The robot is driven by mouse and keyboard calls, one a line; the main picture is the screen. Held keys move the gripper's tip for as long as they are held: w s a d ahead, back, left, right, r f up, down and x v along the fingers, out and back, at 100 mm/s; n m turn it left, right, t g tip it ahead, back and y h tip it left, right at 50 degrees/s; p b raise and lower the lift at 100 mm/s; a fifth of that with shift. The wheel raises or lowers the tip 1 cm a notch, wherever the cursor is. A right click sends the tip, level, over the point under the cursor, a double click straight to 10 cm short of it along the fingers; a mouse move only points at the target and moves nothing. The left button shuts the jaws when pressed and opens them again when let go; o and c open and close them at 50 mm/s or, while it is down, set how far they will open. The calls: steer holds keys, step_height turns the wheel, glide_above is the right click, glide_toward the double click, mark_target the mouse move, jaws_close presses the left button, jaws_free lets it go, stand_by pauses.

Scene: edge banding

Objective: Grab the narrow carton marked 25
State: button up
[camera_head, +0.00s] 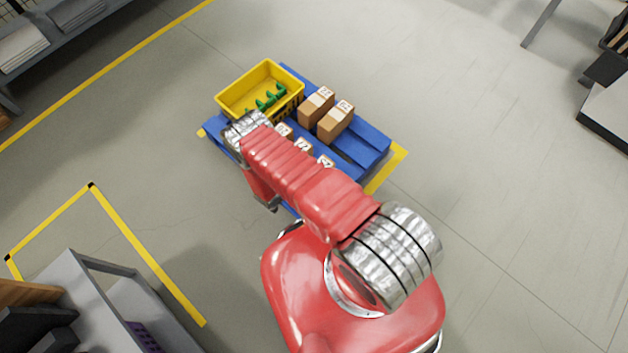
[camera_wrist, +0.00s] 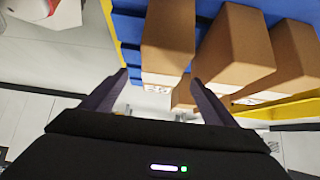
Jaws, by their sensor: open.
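Several brown cartons with white labels stand on a blue pallet (camera_head: 370,146). In the head view two are clear of my arm, one carton (camera_head: 316,106) and another carton (camera_head: 336,122); others are partly behind my arm. The labels are too small or turned to read, so I cannot tell which is marked 25. In the wrist view my gripper (camera_wrist: 160,77) is open and empty. A narrow carton (camera_wrist: 168,38) lies ahead, in line with the gap between the fingers. A wider carton (camera_wrist: 233,48) is to its right, beyond the right finger.
A yellow bin (camera_head: 262,87) with green items sits at the pallet's far left corner. Another carton (camera_wrist: 293,55) shows at the right edge of the wrist view. Grey shelving (camera_head: 50,40) stands at upper left, a grey bench (camera_head: 95,300) at lower left. Floor right of the pallet is clear.

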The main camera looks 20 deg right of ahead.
steer(key=shift+x, duration=2.45)
steer(key=shift+x, duration=2.6)
steer(key=shift+a+f, duration=0.1)
steer(key=shift+a, duration=0.05)
steer(key=shift+c, duration=0.5)
steer(key=c, duration=1.3)
